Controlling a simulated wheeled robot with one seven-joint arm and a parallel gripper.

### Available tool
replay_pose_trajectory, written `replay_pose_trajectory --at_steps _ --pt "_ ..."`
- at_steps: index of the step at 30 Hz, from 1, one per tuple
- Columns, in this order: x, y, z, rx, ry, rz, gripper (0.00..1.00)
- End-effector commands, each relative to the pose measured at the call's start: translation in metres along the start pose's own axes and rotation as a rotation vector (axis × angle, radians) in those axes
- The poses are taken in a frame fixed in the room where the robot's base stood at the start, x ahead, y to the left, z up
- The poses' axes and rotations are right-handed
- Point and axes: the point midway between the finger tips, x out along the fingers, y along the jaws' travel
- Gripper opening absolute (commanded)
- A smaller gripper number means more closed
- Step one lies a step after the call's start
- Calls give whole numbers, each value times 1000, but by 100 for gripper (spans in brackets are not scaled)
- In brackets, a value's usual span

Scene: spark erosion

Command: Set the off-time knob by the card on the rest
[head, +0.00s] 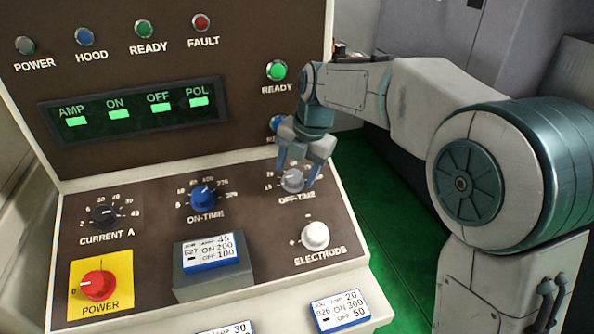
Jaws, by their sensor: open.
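The off-time knob (292,181) is a grey round knob on the sloped panel, above the label "OFF-TIME". My gripper (298,178) is open right at it, with its fingers pointing down on either side of the knob. I cannot tell whether they touch it. The fingers hide part of the dial's scale, and the knob's setting is not readable. The card (211,249) lies on the grey rest (202,286) at the panel's lower middle. It reads job 827, AMP 45, ON 200, OFF 100.
The blue on-time knob (203,197), black current knob (104,216), white electrode knob (315,235) and red power knob (98,285) stand around. Another card (341,311) reads OFF 50. A third card (226,328) is cut off below. Green floor (385,215) lies right of the panel.

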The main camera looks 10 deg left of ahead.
Motion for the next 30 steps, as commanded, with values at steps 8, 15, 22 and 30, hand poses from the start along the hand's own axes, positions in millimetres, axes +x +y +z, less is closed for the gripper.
replay_pose_trajectory --at_steps 8,15,22,30 --pt "12 0 0 -1 0 0 58" --pt "12 0 0 -1 0 0 38" --pt "11 -4 0 1 1 -1 13" --pt "14 -2 0 35 2 6 13"
